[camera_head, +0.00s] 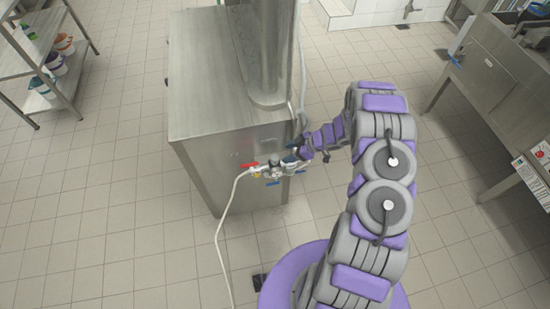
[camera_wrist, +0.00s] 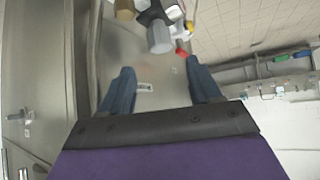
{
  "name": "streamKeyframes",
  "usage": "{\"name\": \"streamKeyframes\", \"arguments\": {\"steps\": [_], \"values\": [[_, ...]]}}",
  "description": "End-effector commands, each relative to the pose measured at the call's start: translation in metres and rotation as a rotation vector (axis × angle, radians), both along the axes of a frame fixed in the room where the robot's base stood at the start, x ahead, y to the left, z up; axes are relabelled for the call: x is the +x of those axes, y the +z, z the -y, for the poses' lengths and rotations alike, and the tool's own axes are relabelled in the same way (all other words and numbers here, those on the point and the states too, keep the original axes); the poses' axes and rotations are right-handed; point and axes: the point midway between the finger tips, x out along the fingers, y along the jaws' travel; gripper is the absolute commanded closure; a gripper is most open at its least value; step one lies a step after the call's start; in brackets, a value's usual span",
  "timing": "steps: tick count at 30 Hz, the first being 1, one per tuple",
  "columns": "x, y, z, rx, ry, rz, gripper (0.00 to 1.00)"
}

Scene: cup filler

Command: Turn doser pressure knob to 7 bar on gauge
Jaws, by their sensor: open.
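The doser's valve and regulator assembly (camera_head: 278,169) is on the front of the steel cabinet, near its top edge, in the head view. In the wrist view, a grey cylindrical part (camera_wrist: 160,38), which looks like the pressure knob, is at the top centre. It lies beyond and between my fingertips, not between the jaws. My gripper (camera_head: 300,146) is close to the right side of the assembly in the head view. The wrist view shows my gripper (camera_wrist: 163,78) open and empty, with two blue fingers apart. I cannot make out a gauge dial or any reading.
The steel cabinet (camera_head: 207,80) carries a tall metal column (camera_head: 272,50). A red handle (camera_head: 249,164) and a blue handle (camera_head: 272,183) sit on the assembly. A white hose (camera_head: 222,225) runs to the floor.

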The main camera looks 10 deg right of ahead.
Motion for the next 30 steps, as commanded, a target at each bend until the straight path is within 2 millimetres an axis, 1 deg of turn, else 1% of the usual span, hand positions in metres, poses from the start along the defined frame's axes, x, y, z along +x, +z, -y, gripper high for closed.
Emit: {"name": "streamKeyframes", "arguments": {"steps": [1,3,9,12,18,26,27,30], "values": [[0.002,-0.009,-0.009,0.003,0.004,-0.002,0.37],[0.006,-0.02,-0.018,0.004,0.003,-0.003,0.37],[0.016,-0.044,-0.039,0.001,0.001,-0.004,0.37],[0.02,-0.053,-0.047,0.0,0.001,-0.003,0.37],[0.025,-0.061,-0.055,-0.001,-0.001,0.0,0.37],[0.025,-0.062,-0.055,-0.001,-0.001,0.0,0.37],[0.025,-0.062,-0.055,-0.001,-0.001,-0.001,0.38],[0.025,-0.062,-0.055,-0.001,-0.001,-0.001,0.48]]}}
